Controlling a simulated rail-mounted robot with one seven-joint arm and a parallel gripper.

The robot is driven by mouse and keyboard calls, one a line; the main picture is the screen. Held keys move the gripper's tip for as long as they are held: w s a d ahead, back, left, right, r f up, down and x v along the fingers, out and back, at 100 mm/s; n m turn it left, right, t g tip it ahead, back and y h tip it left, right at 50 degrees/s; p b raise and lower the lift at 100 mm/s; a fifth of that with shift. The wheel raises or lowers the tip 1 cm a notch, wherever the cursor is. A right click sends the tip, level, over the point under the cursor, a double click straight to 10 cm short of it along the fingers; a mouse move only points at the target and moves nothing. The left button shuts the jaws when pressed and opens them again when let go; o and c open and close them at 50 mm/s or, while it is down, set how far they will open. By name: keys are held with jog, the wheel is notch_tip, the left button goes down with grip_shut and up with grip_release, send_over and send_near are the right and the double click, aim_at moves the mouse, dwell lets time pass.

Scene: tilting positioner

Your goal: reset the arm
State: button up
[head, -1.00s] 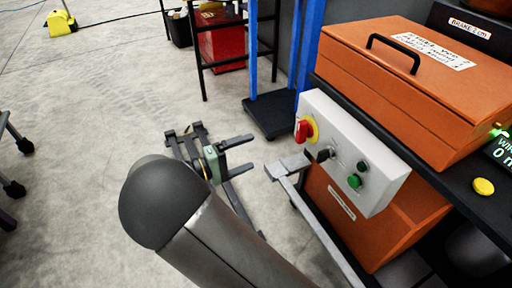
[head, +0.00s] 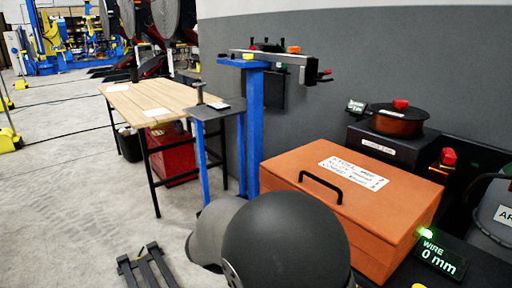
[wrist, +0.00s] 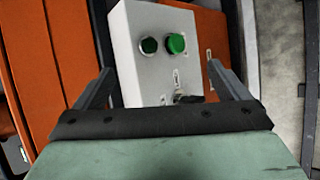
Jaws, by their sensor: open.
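In the wrist view my gripper (wrist: 160,88) is open, its two dark fingers spread with nothing held between them. Beyond the fingers is the light grey control box (wrist: 150,55) with two green buttons (wrist: 176,43). A dark switch (wrist: 188,98) on the box is partly hidden by the gripper's edge. Whether the fingers touch the box cannot be told. In the head view my dark rounded arm joint fills the bottom middle, and my gripper and the control box do not show.
An orange case (head: 350,200) with a black handle stands at right, beside a wire display (head: 440,258) reading 0 mm. A blue stand (head: 254,130) and a wooden table (head: 160,98) are behind.

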jog(key=s+d+r+m+y+p, duration=0.2)
jog(key=s+d+r+y+p, duration=0.2)
jog(key=s+r+p, duration=0.3)
jog(key=s+d+r+m+y+p, duration=0.2)
jog(key=s+d+r+y+p, duration=0.3)
jog(key=r, duration=0.7)
jog(key=s+y+p, duration=0.1)
jog(key=s+p, duration=0.1)
jog(key=s, duration=0.1)
jog(key=shift+s+r+g+y+p, duration=0.3)
jog(key=shift+s+p, duration=0.05)
